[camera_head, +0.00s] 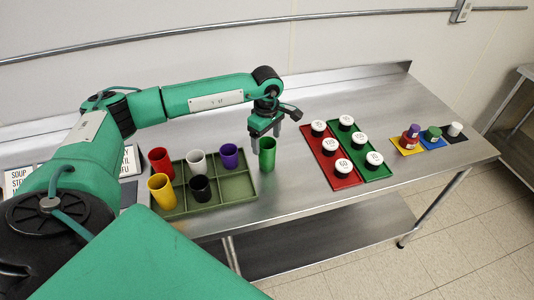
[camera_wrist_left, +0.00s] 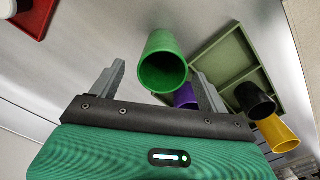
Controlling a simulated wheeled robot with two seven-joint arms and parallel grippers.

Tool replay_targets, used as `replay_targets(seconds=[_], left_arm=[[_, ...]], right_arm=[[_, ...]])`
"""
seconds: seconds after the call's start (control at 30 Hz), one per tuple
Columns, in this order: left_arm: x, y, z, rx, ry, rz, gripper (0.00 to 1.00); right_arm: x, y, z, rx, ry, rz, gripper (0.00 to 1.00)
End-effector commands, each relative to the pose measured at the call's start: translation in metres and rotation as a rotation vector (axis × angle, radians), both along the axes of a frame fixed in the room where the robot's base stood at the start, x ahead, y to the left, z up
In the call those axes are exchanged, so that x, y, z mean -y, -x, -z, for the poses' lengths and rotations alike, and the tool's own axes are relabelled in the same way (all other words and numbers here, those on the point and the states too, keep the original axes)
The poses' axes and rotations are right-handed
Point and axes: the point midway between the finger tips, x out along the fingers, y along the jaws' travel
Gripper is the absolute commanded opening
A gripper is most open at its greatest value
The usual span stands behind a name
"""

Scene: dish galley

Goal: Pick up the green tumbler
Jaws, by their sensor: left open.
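The green tumbler (camera_head: 267,154) stands upright on the steel table, just right of the olive tray, in the head view. In the left wrist view the green tumbler (camera_wrist_left: 163,62) shows its open mouth, with the two grey fingers on either side of it in the picture. My left gripper (camera_head: 266,135) is open at the tumbler's upper part, and one finger overlaps it in the head view. I cannot tell whether a finger touches it. My right gripper is in neither view.
The olive tray (camera_head: 236,190) holds red, white, purple, black and yellow tumblers close by on the left. To the right are red (camera_head: 345,183) and green (camera_head: 376,171) mats with black-and-white round pieces, then small coloured mats with jars. The table's front edge is near.

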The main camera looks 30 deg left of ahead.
Motion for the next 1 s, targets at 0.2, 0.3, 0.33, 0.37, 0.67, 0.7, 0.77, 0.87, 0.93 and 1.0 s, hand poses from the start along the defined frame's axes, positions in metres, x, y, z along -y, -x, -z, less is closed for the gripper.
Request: replay_targets(seconds=[0.2, 0.3, 0.33, 0.37, 0.67, 0.7, 0.77, 0.87, 0.93, 1.0], left_arm=[[0.000, 0.001, 0.013, -0.001, 0.000, -0.001, 0.78], [0.001, 0.002, 0.021, -0.004, 0.001, -0.001, 0.78], [0.002, 0.003, 0.025, -0.004, 0.000, -0.001, 0.78], [0.002, 0.002, 0.028, -0.002, 0.000, -0.001, 0.78], [0.002, 0.003, 0.062, -0.001, 0.000, -0.002, 0.78], [0.002, 0.003, 0.063, 0.000, 0.001, -0.002, 0.78], [0.002, 0.003, 0.063, 0.001, 0.001, -0.002, 0.78], [0.002, 0.003, 0.063, 0.001, 0.001, -0.002, 0.78], [0.002, 0.003, 0.063, 0.001, 0.001, -0.002, 0.68], [0.002, 0.003, 0.063, 0.000, 0.001, -0.002, 0.54]], right_arm=[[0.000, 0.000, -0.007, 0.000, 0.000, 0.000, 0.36], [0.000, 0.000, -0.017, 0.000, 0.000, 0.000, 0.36], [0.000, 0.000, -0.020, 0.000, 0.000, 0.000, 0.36], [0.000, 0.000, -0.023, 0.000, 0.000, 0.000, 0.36], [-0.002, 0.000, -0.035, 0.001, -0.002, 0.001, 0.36], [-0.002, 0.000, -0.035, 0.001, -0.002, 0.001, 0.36], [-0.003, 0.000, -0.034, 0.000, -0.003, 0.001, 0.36], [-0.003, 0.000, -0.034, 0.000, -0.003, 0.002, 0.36], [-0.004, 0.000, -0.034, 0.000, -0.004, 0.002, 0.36], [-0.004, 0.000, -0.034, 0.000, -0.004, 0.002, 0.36]])
